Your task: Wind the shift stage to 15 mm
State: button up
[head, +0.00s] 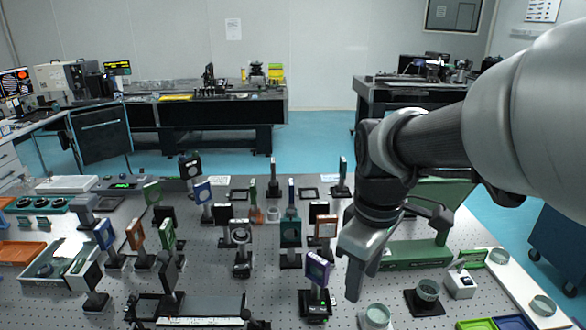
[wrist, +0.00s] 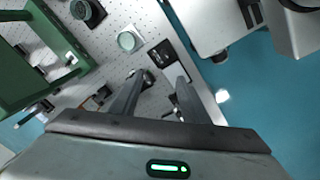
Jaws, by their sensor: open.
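My gripper (head: 356,280) hangs above the right half of the perforated optical table in the head view, pointing down. In the wrist view my gripper (wrist: 160,78) has its two fingers apart, with nothing clearly held between them. A purple-framed optic on a dark mount (head: 317,272) stands just left of my gripper.
Several upright optics on posts crowd the table's middle and left. A green frame (head: 415,253) stands right of my gripper. Blue floor (head: 500,225) shows beyond the table's right edge.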

jog(key=f+n+b, duration=0.1)
jog(key=f, duration=0.6)
jog(key=w+f+n+g+b, duration=0.1)
jog(key=f, duration=0.7)
jog(key=w+f+n+b, duration=0.1)
jog(key=f+b, duration=0.1)
jog(key=f, duration=0.5)
jog(key=shift+a+f, duration=0.2)
grip_shut()
jog(key=c, duration=1.1)
grip_release()
jog(key=shift+o, duration=0.2)
